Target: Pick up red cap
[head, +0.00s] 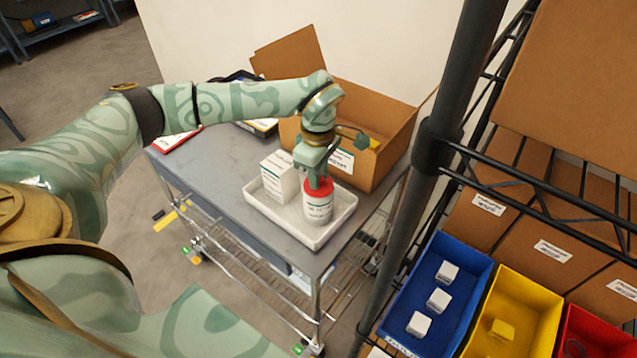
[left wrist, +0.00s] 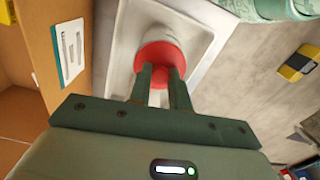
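A white bottle (head: 318,207) with a red cap (head: 318,185) stands upright in a white tray (head: 259,209) on the grey cart. My left gripper (head: 318,178) points down onto the cap from above. In the left wrist view the red cap (left wrist: 150,54) lies at the fingertips. The two fingers (left wrist: 160,75) are a narrow gap apart, with a narrow red part of the cap between them; they look shut on it. The bottle still rests in the tray. My right gripper is not in view.
A white box (head: 279,176) stands in the tray, left of the bottle. An open cardboard box (head: 385,135) is close behind. A black rack post (head: 425,160) rises at right, with blue (head: 455,262) and yellow (head: 520,300) bins.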

